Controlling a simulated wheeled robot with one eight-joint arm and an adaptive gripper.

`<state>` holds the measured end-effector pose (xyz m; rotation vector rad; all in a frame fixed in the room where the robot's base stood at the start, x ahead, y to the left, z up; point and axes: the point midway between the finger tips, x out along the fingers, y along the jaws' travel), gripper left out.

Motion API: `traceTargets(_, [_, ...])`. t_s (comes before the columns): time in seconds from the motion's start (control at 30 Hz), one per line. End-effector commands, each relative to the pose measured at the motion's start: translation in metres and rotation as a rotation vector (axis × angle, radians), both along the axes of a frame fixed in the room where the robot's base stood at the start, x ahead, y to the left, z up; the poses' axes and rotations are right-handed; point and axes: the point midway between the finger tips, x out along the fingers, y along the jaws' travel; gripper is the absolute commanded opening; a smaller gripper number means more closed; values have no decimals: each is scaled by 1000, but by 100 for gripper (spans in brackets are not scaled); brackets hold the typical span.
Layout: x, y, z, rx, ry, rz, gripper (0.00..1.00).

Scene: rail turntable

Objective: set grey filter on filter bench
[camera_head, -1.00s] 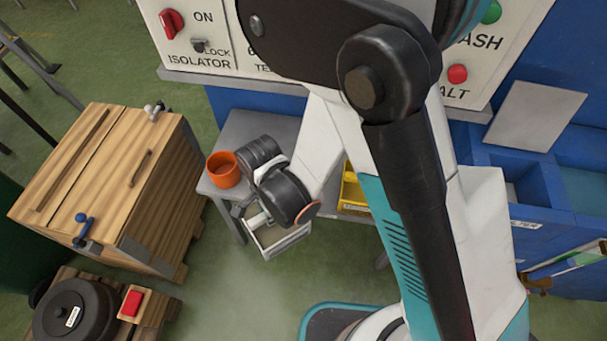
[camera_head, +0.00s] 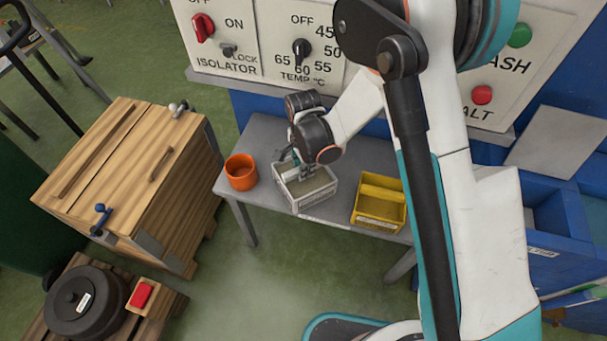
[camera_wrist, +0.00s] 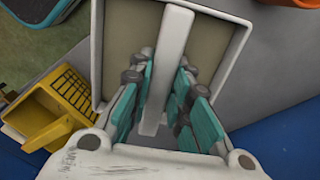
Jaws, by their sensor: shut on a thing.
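The grey filter (camera_head: 291,197) is a light grey box with a bar across its open top. In the head view it is over the grey bench (camera_head: 268,130), between an orange pot and a yellow basket. My gripper (camera_head: 305,172) is above it. In the wrist view, the teal fingers of my gripper (camera_wrist: 160,100) are shut on the bar of the grey filter (camera_wrist: 172,60), one on each side. The filter looks level; I cannot tell whether its underside touches the bench top.
The orange pot (camera_head: 240,173) is left of the filter. The yellow basket (camera_head: 379,202) is right of it with a gap. A wooden crate (camera_head: 125,180) stands to the left. The control panel (camera_head: 262,45) rises behind the bench. Blue bins (camera_head: 545,250) are at the right.

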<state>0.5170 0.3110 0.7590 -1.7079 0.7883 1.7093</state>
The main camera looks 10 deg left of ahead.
Motion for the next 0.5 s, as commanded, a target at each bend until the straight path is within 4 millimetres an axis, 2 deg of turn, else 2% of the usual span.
traceTargets(0.2, [0,0,-30,0,0,0,0])
traceTargets(0.5, [-1,0,-31,0,0,0,0])
